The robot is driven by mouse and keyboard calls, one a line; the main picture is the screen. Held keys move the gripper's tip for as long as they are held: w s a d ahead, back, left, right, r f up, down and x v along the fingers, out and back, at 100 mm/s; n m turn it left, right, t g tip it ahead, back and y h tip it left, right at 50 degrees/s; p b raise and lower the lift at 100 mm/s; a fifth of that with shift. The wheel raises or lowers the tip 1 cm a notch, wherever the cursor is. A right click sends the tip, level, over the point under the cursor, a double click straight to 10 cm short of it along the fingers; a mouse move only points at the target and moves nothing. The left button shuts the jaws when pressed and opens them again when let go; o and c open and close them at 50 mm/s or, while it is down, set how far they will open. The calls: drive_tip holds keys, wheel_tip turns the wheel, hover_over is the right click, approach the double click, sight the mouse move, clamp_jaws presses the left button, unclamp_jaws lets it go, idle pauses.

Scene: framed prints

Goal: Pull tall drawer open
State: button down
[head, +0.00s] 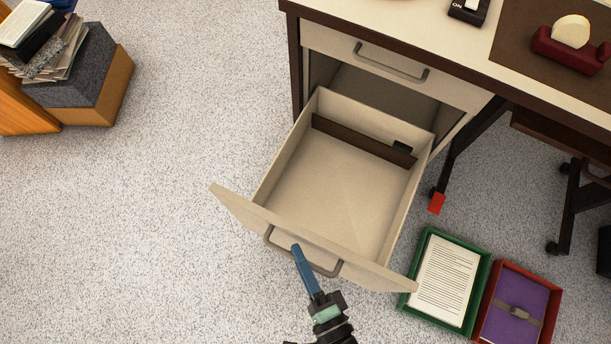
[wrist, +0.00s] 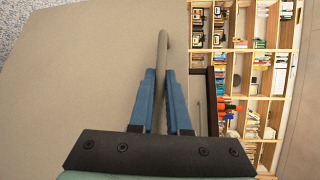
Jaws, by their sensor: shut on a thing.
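The tall drawer (head: 330,190) is pulled well out from the desk's cabinet in the head view, with its inside exposed. It holds a dark brown divider and a small black piece near the back. Its front panel (wrist: 90,60) fills the left of the wrist view. The grey bar handle (head: 325,270) is on the panel's outer face and runs between my fingers in the wrist view (wrist: 163,60). My gripper (head: 299,255), with blue fingers, is shut on the handle; it also shows in the wrist view (wrist: 163,95).
A shallow closed drawer (head: 375,58) is above the open one. A green tray (head: 483,275) with papers and a red tray (head: 548,318) lie on the floor at the right. Boxes with books (head: 85,75) stand at upper left. Carpet (head: 150,210) left of the drawer is clear.

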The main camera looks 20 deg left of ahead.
idle(0.3)
drive_tip(key=c, duration=0.9)
unclamp_jaws()
drive_tip(key=p+v, duration=0.1)
drive_tip(key=v, duration=1.2)
